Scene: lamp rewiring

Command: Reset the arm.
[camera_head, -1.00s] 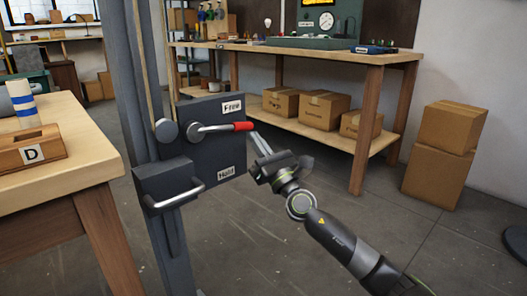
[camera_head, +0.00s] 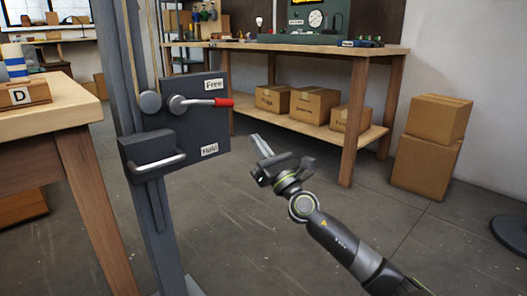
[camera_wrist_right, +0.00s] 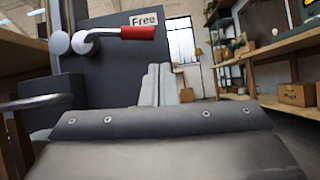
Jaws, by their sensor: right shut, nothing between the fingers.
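My right gripper (camera_head: 261,146) is shut and empty. It is in the open air to the right of the dark panel (camera_head: 205,132), apart from it and below the lever. The lever (camera_head: 200,102) has a red grip and points right, beside the "Free" label (camera_head: 213,84); the "Hold" label (camera_head: 209,150) is lower on the panel. In the right wrist view the red grip (camera_wrist_right: 138,32) is ahead and above the closed fingers (camera_wrist_right: 158,84). My left gripper is not in view.
The panel is on a grey post (camera_head: 122,80) with a metal bar handle (camera_head: 160,164). A wooden table (camera_head: 60,110) with a block marked "D" (camera_head: 20,97) stands left. A workbench (camera_head: 350,57) with boxes stands behind; stacked cartons (camera_head: 432,145) are at right. The floor between is clear.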

